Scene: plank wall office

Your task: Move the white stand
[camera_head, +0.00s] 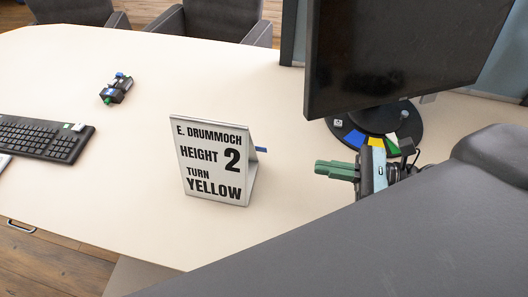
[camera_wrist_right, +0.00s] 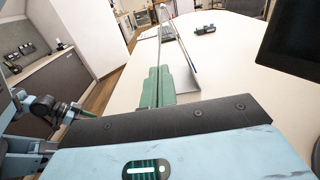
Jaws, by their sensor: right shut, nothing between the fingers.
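The white stand (camera_head: 213,160) is a tent-shaped sign on the desk, with black lettering reading "E. DRUMMOCH HEIGHT 2 TURN YELLOW". It stands upright, and a small blue piece (camera_head: 261,149) shows at its right edge. In the right wrist view the stand (camera_wrist_right: 186,52) shows nearly edge-on, beyond the fingertips. My right gripper (camera_head: 318,169) has green fingers that are shut and empty. It is to the right of the stand in the head view, with a gap between them. The fingers also show in the right wrist view (camera_wrist_right: 157,72). My left gripper is not in view.
A monitor (camera_head: 395,50) on a round dark base (camera_head: 352,136) with coloured segments stands close behind my right gripper. A keyboard (camera_head: 45,137) lies at the left and a small dark device (camera_head: 116,90) at the back left. The pale desk (camera_head: 120,190) is clear around the stand.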

